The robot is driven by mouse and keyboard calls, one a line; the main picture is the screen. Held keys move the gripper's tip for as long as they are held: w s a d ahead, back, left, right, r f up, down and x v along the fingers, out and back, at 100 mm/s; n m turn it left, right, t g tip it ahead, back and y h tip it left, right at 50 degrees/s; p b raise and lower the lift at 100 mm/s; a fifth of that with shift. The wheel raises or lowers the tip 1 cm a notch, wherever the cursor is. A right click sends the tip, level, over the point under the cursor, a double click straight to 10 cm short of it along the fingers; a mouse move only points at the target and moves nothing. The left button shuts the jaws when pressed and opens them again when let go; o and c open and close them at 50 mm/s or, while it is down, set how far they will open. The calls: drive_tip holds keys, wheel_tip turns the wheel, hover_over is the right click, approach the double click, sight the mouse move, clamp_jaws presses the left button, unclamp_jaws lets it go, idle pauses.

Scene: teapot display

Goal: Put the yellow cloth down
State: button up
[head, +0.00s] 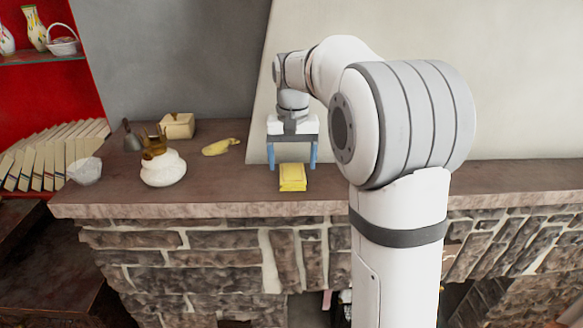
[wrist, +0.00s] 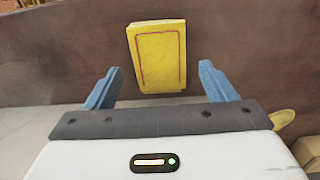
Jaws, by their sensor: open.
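The yellow cloth (head: 292,178) is folded into a small rectangle and lies on the mantel shelf (head: 400,182), near its front edge. In the wrist view the cloth (wrist: 158,57) shows a thin red line around its border, and it lies just beyond and between my fingertips. My gripper (head: 292,168) is above the shelf with its two blue fingers spread wide, one to each side of the cloth. In the wrist view my gripper (wrist: 158,80) is open with nothing between the fingers. Whether a fingertip touches the shelf, I cannot tell.
Left on the shelf are a white pot (head: 163,169), a yellow lumpy object (head: 219,147), a beige box (head: 177,125), a dark bell-shaped object (head: 131,137) and a clear bowl (head: 85,171). Books (head: 50,157) stand farther left. The shelf right of the cloth is clear up to my arm.

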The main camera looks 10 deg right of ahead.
sight(292, 172)
wheel_tip(292, 172, up, 10)
drive_tip(key=s+f+t, duration=0.1)
drive_tip(key=s+f, duration=0.4)
drive_tip(key=s, duration=0.4)
drive_tip(key=s+f+n+t, duration=0.1)
drive_tip(key=s+f, duration=0.4)
drive_tip(key=s, duration=0.3)
drive_tip(key=s+f+n+t, duration=0.1)
drive_tip(key=s+f, duration=0.4)
drive_tip(key=s, duration=0.4)
drive_tip(key=shift+s+a+t, duration=0.2)
drive_tip(key=shift+s+t, duration=0.1)
drive_tip(key=shift+s, duration=0.05)
